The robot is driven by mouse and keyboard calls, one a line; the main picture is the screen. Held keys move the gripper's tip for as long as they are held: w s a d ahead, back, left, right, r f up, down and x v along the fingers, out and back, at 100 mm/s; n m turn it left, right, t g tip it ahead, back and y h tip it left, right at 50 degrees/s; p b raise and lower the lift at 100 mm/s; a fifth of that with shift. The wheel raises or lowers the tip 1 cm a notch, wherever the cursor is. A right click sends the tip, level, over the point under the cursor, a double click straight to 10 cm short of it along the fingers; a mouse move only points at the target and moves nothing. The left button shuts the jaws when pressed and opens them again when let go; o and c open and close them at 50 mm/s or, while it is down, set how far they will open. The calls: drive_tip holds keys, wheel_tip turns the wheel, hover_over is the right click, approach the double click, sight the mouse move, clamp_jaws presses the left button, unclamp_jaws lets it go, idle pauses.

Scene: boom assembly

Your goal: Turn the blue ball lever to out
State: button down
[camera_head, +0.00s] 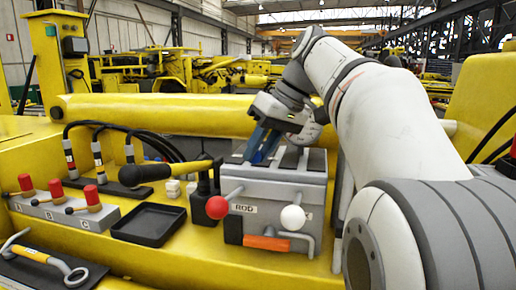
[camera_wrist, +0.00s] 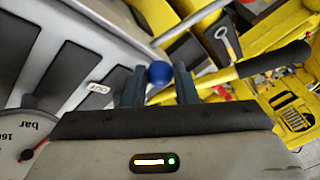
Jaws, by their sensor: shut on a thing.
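The blue ball (camera_wrist: 159,73) of the lever sits between my two finger tips in the wrist view. My gripper (camera_wrist: 159,88) is shut on it, one finger on each side. A small white label (camera_wrist: 97,88) lies on the grey panel left of the ball; its lettering is too small to read surely. In the head view my gripper (camera_head: 262,148) reaches down on the far side of the grey valve box (camera_head: 315,170), and the blue ball is hidden there.
A red ball lever (camera_head: 217,207), a white ball lever (camera_head: 292,218) and an orange handle (camera_head: 267,243) are on the box's near side. A black-handled lever (camera_head: 140,174) stands left. A gauge (camera_wrist: 22,140) is left in the wrist view. A black tray (camera_head: 150,222) is empty.

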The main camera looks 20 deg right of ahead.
drive_tip(key=c, duration=1.1)
unclamp_jaws()
drive_tip(key=shift+c, duration=0.2)
drive_tip(key=shift+w, duration=0.1)
wheel_tip(320, 180, up, 10)
drive_tip(key=p, duration=0.1)
drive_tip(key=shift+c, duration=0.2)
